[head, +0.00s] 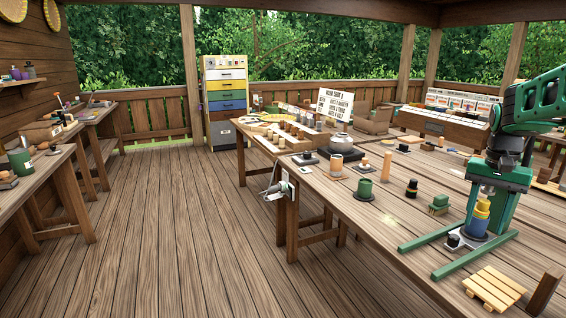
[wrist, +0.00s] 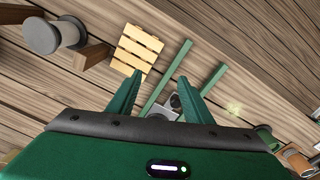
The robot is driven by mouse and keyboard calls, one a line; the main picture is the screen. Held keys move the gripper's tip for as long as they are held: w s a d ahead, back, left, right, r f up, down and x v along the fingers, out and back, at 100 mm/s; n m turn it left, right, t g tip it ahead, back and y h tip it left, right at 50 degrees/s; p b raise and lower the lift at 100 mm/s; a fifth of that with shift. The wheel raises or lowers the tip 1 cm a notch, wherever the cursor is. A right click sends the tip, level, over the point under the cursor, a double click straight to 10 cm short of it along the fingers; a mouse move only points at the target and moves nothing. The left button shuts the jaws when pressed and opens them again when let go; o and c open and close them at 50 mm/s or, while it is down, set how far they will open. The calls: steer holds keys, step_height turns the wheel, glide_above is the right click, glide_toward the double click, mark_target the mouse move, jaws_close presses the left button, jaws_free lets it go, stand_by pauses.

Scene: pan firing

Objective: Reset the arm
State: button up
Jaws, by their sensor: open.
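My gripper (wrist: 160,92) is open in the wrist view, with its two green fingers apart and nothing held between them. In the head view my arm reaches in from the right, above a green stand (head: 450,265) with two long legs on the table. The gripper's green parts overlap the stand there, so their exact gap cannot be told. A blue and yellow stacked piece (head: 479,218) sits at the stand, near a grey plate with a dark knob (head: 454,241). In the wrist view the stand's legs (wrist: 207,83) show beyond the fingers.
A slatted wooden pallet (head: 494,288) lies at the table's front right. A green block (head: 438,204), a dark banded jar (head: 412,188) and a green cup (head: 364,189) stand left of the stand. A wooden post (head: 541,294) rises at the near corner. The floor (head: 175,235) is clear.

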steer(key=s+a+f+n, duration=0.1)
steer(key=s+a+f, duration=0.1)
steer(key=s, duration=0.7)
steer(key=s+a+f+n, duration=0.1)
steer(key=s+a, duration=0.4)
steer(key=s, duration=0.5)
steer(key=s+a+f, duration=0.3)
steer(key=s, duration=0.7)
steer(key=shift+s+a+n+y, duration=0.25)
steer(key=shift+a+n+y, duration=0.05)
steer(key=shift+a+n, duration=0.1)
steer(key=shift+w+f, duration=0.25)
steer(key=shift+w, duration=0.4)
